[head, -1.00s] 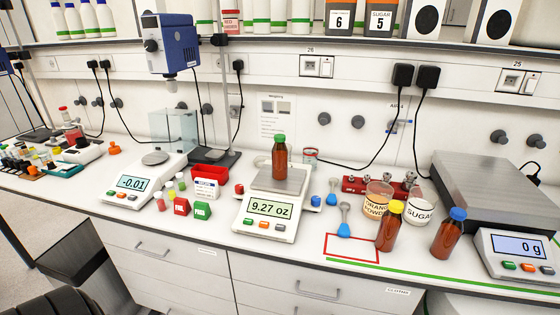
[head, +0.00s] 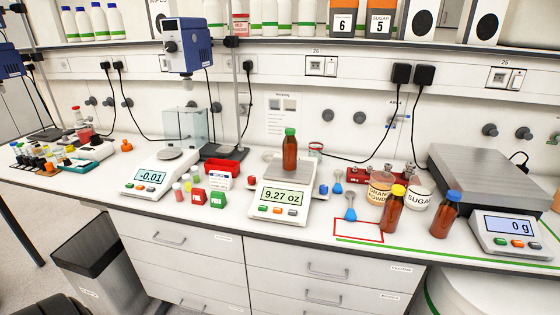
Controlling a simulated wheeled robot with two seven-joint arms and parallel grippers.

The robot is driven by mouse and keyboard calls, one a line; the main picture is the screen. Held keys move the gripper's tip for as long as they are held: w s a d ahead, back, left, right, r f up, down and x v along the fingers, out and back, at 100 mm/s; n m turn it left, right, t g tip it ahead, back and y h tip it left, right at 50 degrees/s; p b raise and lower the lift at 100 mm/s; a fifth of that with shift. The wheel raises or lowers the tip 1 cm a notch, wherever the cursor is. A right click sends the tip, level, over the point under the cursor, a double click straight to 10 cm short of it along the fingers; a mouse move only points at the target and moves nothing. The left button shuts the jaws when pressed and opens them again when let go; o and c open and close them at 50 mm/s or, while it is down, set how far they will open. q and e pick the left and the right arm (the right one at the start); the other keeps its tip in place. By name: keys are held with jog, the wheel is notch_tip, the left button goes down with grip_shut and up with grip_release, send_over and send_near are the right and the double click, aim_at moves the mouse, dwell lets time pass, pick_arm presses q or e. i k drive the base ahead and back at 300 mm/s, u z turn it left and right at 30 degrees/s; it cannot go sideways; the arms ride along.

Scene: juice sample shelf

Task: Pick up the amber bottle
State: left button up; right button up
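Three amber bottles stand upright on the bench. One with a green cap (head: 290,152) stands on the pan of the middle scale (head: 281,201), whose display reads 9.27 oz. One with a yellow cap (head: 392,211) stands just right of the red outlined rectangle (head: 358,231). One with a blue cap (head: 445,216) stands further right, beside the large scale (head: 512,237). Neither of my grippers shows in the head view.
Jars labelled orange powder (head: 379,189) and sugar (head: 418,198) stand behind the yellow-capped bottle. A red bin (head: 222,166) and small red and green boxes sit left of the middle scale.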

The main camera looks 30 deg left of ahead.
aim_at(289, 145)
jog(key=k, duration=0.95)
jog(key=z, duration=0.55)
jog(key=i, duration=0.6)
jog(key=z, duration=0.45)
jog(key=i, duration=0.9)
jog(key=u, duration=0.95)
jog(key=i, duration=0.6)
jog(key=u, duration=0.65)
